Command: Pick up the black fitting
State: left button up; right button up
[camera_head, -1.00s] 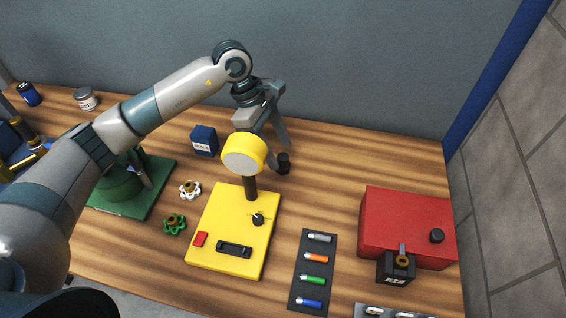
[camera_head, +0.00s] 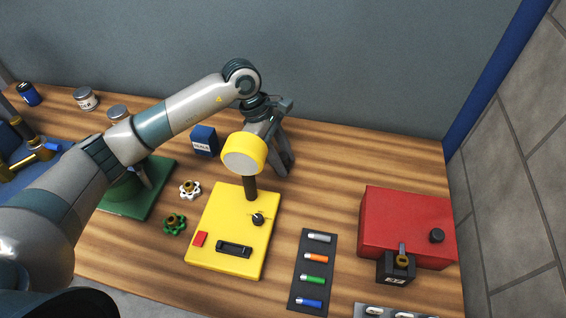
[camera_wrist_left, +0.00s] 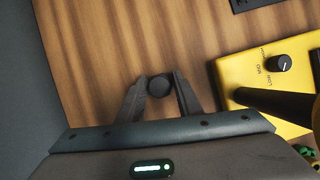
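The black fitting (camera_wrist_left: 159,86) is a small round dark piece in the left wrist view, on the wooden table. It lies between the tips of my left gripper (camera_wrist_left: 160,84), whose fingers stand apart on either side of it, with little room. I cannot tell whether a finger touches it. In the head view my left gripper (camera_head: 283,168) is low over the table behind the yellow round-headed device, and the fitting is hidden there. My right gripper is not in view.
The yellow device (camera_head: 230,235) with its dark post stands close beside the gripper. A dark blue box (camera_head: 204,141) is to the left. A red box (camera_head: 400,225) and a strip of coloured cylinders (camera_head: 297,285) are at right. The table (camera_head: 370,160) is clear right of the gripper.

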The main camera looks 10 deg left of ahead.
aim_at(283, 156)
pick_arm(q)
jog(key=shift+c, duration=1.3)
notch_tip(283, 156, up, 9)
jog(key=p, duration=0.2)
jog(key=shift+r+p, duration=0.15)
jog(key=shift+p, duration=0.15)
jog(key=shift+r, duration=0.35)
